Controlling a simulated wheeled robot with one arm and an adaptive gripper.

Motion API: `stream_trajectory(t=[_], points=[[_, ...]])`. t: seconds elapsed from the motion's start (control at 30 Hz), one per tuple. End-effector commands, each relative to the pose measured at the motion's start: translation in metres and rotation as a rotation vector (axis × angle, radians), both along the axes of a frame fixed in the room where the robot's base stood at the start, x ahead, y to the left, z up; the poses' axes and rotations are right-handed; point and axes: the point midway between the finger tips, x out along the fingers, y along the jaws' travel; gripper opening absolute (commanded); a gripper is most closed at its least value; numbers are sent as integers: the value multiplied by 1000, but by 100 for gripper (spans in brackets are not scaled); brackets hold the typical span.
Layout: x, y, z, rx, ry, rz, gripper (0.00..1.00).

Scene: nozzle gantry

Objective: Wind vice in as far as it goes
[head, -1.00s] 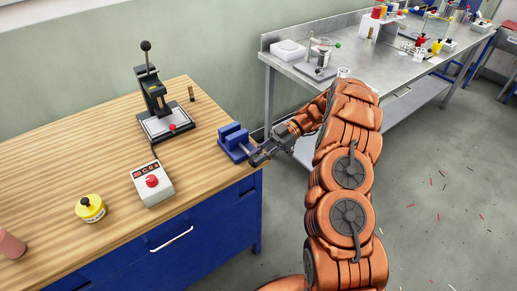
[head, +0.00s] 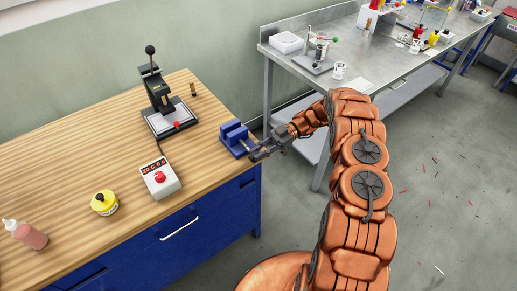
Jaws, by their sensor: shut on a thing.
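The blue vice (head: 236,133) sits at the right end of the wooden bench, near its corner. Its jaws look apart, with a gap between the blocks, though the view is small. My gripper (head: 257,153) reaches in from the right and is shut at the vice's outer, right-front end, where the handle is. The fingers and the vice's dark screw end overlap, so the handle itself is mostly hidden.
On the bench (head: 75,160) stand a lever press (head: 158,95), a red-button box (head: 160,178), a yellow pot (head: 104,203) and a pink bottle (head: 30,235). A steel table (head: 375,75) stands behind my arm. Open floor lies to the right.

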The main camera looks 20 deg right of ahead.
Motion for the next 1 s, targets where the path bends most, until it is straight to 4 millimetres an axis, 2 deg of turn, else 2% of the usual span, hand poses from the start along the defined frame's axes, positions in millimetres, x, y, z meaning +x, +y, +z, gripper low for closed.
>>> stream_trajectory(t=[0.5, 0.53, 0.77, 1.0], points=[[-1, -1, -3, 2, 5, 2, 0], [-1, -1, -3, 2, 5, 2, 21], [-1, -1, -2, 3, 3, 1, 45], [0, 0, -1, 3, 2, 0, 46]])
